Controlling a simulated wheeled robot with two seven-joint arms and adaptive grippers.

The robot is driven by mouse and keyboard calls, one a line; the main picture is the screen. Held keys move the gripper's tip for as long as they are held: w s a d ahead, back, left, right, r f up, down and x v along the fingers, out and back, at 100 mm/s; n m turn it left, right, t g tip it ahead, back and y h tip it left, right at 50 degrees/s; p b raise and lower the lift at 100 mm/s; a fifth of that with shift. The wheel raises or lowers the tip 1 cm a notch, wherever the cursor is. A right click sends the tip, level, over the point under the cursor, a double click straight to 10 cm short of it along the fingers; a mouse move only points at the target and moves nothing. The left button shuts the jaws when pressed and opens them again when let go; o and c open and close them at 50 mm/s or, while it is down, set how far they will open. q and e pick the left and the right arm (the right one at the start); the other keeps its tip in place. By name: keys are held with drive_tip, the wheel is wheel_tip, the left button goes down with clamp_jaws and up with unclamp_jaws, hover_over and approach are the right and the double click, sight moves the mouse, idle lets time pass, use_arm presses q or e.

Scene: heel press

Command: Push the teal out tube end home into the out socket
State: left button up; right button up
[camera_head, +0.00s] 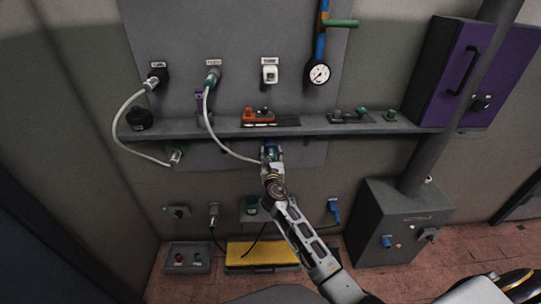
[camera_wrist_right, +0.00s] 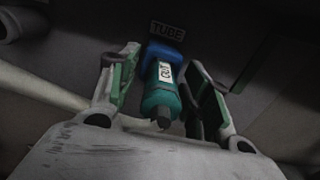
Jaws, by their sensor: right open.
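The teal tube end (camera_wrist_right: 162,100), with a white label reading OUT, shows in the right wrist view. Its upper end meets a blue collar or socket (camera_wrist_right: 165,55) under a TUBE sign. I cannot tell how deep it sits. My right gripper (camera_wrist_right: 168,88) is open, with one green-padded finger on each side of the teal end and gaps showing. In the head view my right gripper (camera_head: 269,152) is just below the shelf edge and mostly hides the teal end. A pale tube (camera_head: 222,137) runs down to it from the wall. My left gripper is out of view.
A grey shelf (camera_head: 350,130) crosses above the gripper and carries several small fittings. A gauge (camera_head: 318,74) hangs above it. A yellow-topped tray (camera_head: 262,253) and a grey cabinet (camera_head: 395,225) stand below. A purple box (camera_head: 470,75) is at upper right.

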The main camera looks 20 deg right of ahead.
idle(0.4)
clamp_jaws()
drive_tip(key=p+v, duration=0.2)
drive_tip(key=v, duration=0.4)
drive_tip(key=shift+s+p, duration=0.2)
drive_tip(key=shift+p, duration=0.1)
idle(2.5)
drive_tip(key=shift+v, duration=0.8)
drive_tip(key=shift+a, duration=0.15)
